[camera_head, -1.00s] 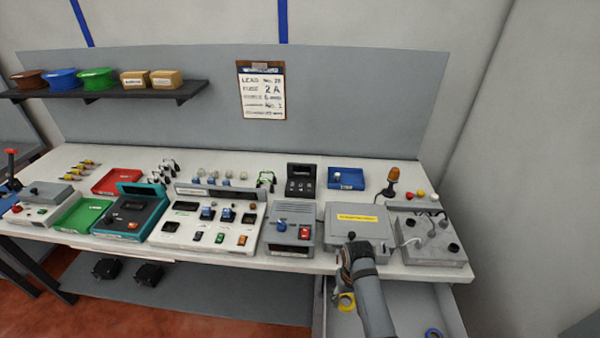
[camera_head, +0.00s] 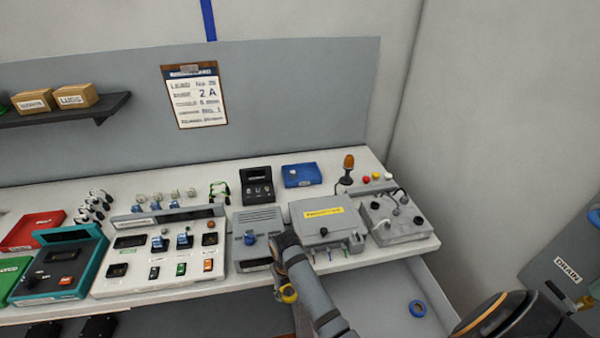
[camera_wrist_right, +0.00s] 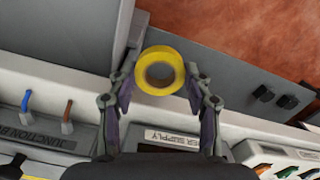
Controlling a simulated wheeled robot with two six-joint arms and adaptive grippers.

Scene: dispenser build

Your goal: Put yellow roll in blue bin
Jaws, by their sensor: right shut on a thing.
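The yellow roll (camera_head: 289,294) is held by my right gripper (camera_head: 283,287) in front of the bench's front edge. In the right wrist view, the yellow roll (camera_wrist_right: 160,53) is a ring between the two fingertips of my right gripper (camera_wrist_right: 160,78), which is shut on it. A shallow blue bin (camera_head: 301,174) stands at the back of the bench, behind the grey box with the yellow label, with a small pale item in it. My left gripper is out of view.
The grey labelled box (camera_head: 325,223), a grey device (camera_head: 396,215) and an orange-topped lamp (camera_head: 348,163) crowd the bench.

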